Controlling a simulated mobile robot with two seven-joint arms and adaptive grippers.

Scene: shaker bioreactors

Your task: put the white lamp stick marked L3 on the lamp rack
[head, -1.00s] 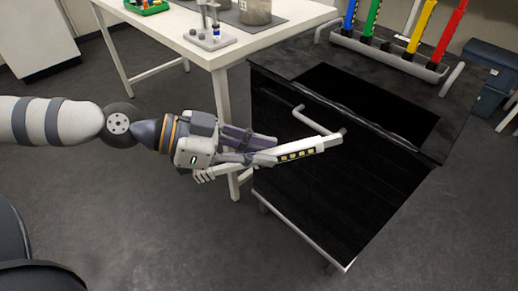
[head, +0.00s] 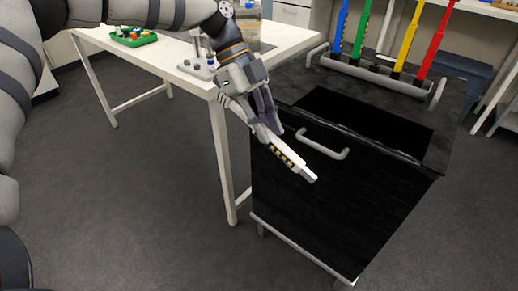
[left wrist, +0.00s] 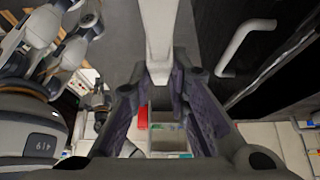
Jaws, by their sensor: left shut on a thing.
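My left gripper (head: 268,130) is shut on a white lamp stick (head: 300,166). The stick slants down to the right, in front of the black cabinet, with a row of yellowish squares along its side. No L3 mark is readable. In the left wrist view, the stick (left wrist: 159,25) runs up from between the purple-grey finger pads (left wrist: 160,88). The grey lamp rack (head: 375,72) stands on the back of the cabinet top, apart from the held stick. It holds upright blue, green, yellow and red sticks, with a gap around its middle. My right gripper is not seen.
The black cabinet (head: 330,205) has a dark recess in its top and a grey handle (head: 322,143) on its front, close to the stick. A white table (head: 160,48) at left holds a green tray (head: 133,37) and a small stand (head: 197,62). Floor is clear at left.

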